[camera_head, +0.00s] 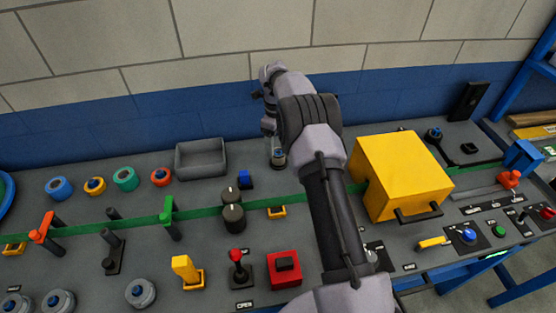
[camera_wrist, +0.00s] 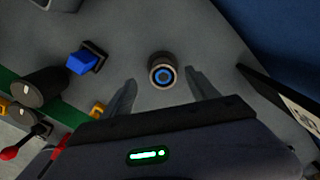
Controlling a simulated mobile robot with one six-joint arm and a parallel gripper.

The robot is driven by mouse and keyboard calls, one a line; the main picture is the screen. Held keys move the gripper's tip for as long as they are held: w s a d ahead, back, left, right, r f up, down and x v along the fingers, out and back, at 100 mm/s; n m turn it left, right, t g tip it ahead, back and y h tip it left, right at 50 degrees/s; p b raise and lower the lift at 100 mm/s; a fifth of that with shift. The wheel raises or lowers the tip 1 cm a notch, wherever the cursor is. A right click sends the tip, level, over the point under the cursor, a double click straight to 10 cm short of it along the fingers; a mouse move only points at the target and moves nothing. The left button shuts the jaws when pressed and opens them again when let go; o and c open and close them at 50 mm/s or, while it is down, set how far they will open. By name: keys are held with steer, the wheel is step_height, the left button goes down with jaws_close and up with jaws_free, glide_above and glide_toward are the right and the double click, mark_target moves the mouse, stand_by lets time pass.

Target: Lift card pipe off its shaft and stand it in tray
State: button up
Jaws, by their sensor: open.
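My gripper (camera_wrist: 163,78) is open and empty, with one finger on each side of the pipe in the wrist view. It appears above the pipe, and I see no contact. In the head view my gripper (camera_head: 269,126) points down. The empty grey tray (camera_head: 201,174) lies to the left of the pipe.
A blue block (camera_head: 245,180) and dark knobs (camera_head: 232,217) stand left of the pipe. A large yellow box (camera_head: 400,175) stands to the right, beyond my arm. A dark upright plate (camera_wrist: 280,97) is right of my gripper. Coloured rings (camera_head: 124,179) lie left of the tray.

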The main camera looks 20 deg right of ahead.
mark_target(278, 152)
steer(key=f, duration=0.1)
steer(key=f+b, duration=0.1)
steer(key=f, duration=0.3)
steer(key=shift+s+d+f+b, duration=0.15)
steer(key=shift+d+f+b, duration=0.1)
steer(key=shift+d+b, duration=0.15)
steer(key=shift+r, duration=0.1)
steer(key=shift+c, duration=1.3)
steer(key=c, duration=1.2)
step_height(278, 152, up, 10)
steer(key=p, duration=0.3)
